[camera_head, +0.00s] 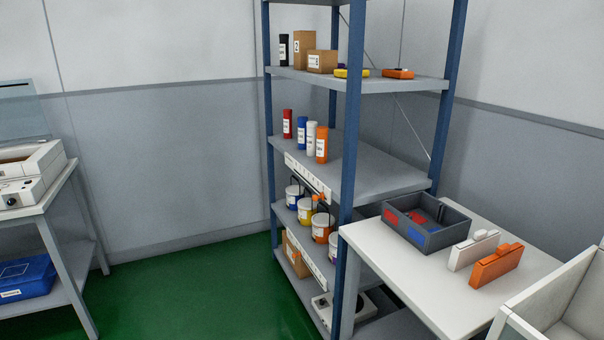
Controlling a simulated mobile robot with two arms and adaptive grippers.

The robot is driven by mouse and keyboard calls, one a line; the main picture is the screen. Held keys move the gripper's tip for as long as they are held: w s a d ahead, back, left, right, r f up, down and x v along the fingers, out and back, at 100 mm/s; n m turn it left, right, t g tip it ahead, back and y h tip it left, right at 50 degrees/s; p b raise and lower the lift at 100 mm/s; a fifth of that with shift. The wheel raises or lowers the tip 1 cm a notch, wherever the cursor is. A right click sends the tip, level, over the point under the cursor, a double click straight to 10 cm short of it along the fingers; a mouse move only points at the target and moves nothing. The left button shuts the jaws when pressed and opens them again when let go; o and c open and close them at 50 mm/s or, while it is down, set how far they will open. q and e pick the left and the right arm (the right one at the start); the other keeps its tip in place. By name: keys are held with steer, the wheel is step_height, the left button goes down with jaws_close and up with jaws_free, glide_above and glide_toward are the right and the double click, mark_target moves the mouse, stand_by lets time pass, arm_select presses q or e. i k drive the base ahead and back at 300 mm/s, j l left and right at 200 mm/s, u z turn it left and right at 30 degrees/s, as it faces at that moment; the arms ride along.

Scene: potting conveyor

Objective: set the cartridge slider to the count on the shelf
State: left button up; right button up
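A blue-framed shelf rack (354,110) stands in the middle. On its second board from the top stands a row of several cartridges: red (287,124), blue (301,136), white (311,138) and orange (321,145). A white strip with marks (300,171) runs along this board's front edge, below the cartridges. A small orange piece, apparently the slider (326,196), sits near the strip's right end, close to the front post. The marks are too small to read. Neither of my grippers is in view.
Lower boards hold small buckets (321,228); the top board holds boxes (322,62). A white table (430,290) at right carries a grey divided tray (417,238), a white block (473,250) and an orange block (497,265). Green floor (200,300) left of the rack is clear.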

mark_target(315, 198)
steer(key=i+j+z, duration=0.1)
steer(key=i+j, duration=0.25)
steer(key=i+j+z, duration=0.1)
steer(key=i+j, duration=0.25)
steer(key=j, duration=0.2)
